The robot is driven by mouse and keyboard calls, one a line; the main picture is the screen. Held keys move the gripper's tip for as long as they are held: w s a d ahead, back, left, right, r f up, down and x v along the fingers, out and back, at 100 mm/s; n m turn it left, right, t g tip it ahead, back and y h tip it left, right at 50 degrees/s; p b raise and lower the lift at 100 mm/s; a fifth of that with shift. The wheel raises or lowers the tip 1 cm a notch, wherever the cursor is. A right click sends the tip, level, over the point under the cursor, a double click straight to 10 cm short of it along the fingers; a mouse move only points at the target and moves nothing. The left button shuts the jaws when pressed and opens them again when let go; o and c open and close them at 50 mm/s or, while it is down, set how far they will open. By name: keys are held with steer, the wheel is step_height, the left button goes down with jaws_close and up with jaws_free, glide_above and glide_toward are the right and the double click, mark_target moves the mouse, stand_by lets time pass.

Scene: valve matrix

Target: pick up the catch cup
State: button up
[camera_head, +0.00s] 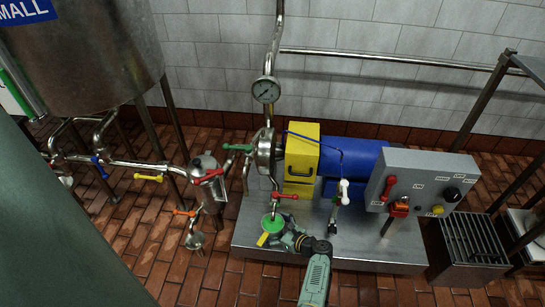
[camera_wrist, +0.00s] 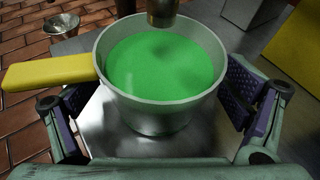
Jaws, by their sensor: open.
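The catch cup (camera_wrist: 160,112) is a round metal cup with a yellow handle (camera_wrist: 48,73) pointing left in the wrist view. It is filled with bright green. It stands upright on the metal plinth, under a metal spout (camera_wrist: 161,12). In the head view the cup (camera_head: 272,224) is at the front left of the plinth. My gripper (camera_wrist: 152,118) is open, with one finger on each side of the cup. A gap shows on each side, and the cup is not gripped. In the head view my gripper (camera_head: 294,241) is beside the cup, its fingers partly hidden.
A red-handled valve (camera_head: 284,195) sits just above the cup. A blue pump motor (camera_head: 352,155) and a grey control box (camera_head: 425,180) stand behind and right. A small metal funnel (camera_head: 195,240) is left of the plinth (camera_head: 375,258). The plinth's front right is clear.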

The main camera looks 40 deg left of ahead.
steer(key=shift+a, duration=0.2)
steer(key=shift+c, duration=0.3)
steer(key=c, duration=1.5)
steer(key=shift+c, duration=0.6)
steer(key=shift+r, duration=0.1)
